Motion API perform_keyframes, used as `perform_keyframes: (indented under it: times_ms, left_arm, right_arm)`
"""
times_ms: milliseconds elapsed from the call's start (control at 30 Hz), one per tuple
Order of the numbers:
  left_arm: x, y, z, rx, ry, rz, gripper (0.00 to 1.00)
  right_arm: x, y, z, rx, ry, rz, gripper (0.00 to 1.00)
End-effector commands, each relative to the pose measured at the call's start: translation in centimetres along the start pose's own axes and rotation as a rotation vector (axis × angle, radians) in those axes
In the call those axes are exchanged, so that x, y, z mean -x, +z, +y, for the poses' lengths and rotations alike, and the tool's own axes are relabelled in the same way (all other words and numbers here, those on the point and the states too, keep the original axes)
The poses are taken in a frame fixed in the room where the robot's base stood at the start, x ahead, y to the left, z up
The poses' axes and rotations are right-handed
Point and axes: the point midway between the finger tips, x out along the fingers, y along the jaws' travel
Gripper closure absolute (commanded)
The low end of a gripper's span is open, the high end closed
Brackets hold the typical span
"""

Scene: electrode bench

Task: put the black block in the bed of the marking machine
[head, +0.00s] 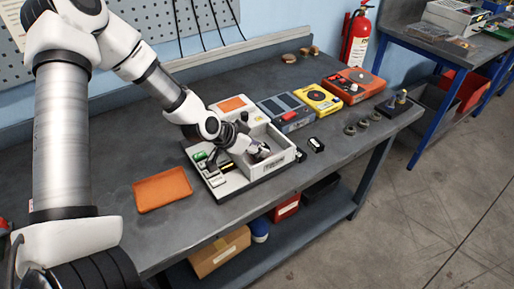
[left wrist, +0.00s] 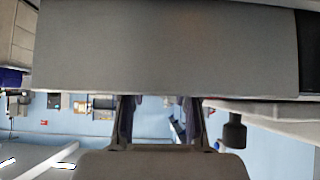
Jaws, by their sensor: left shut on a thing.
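The marking machine (head: 285,158) seems to be the white open-topped box on the bench. My left gripper (head: 258,152) is low inside its bay, coming in from the left. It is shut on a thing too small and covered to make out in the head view. In the left wrist view both fingers of the left gripper (left wrist: 160,115) point up to a broad grey surface (left wrist: 165,45) that hides their tips; I cannot tell what it is. A small black block (head: 316,145) with a pale mark lies on the bench just right of the box. My right gripper is out of view.
Grey, yellow (head: 318,99) and red (head: 355,84) devices stand in a row behind and to the right. An orange tray (head: 162,189) lies left of the machine. Small round parts (head: 363,122) lie to the right. The bench front between tray and machine is clear.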

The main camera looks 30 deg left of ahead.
Motion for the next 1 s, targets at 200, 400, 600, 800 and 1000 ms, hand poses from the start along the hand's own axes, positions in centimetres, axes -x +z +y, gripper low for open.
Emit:
perform_keyframes:
  times_ms: [200, 400, 600, 800, 1000]
  left_arm:
    - [-0.2, 0.2, 0.0, 0.000, -0.001, 0.001, 0.52]
    - [-0.2, 0.2, 0.0, 0.000, -0.001, 0.001, 0.44]
    - [0.3, -0.3, -0.1, 0.001, -0.002, 0.002, 0.44]
    - [3.6, -0.8, -0.1, 0.009, -0.001, 0.006, 0.44]
    - [8.1, -1.1, 0.0, 0.011, 0.000, 0.004, 0.44]
  right_arm:
    - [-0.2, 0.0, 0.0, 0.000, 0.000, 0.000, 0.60]
    - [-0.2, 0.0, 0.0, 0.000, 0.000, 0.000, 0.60]
    - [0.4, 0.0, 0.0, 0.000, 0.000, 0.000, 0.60]
    - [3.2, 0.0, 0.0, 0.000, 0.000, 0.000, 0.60]
    - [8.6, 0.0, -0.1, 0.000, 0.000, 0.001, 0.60]
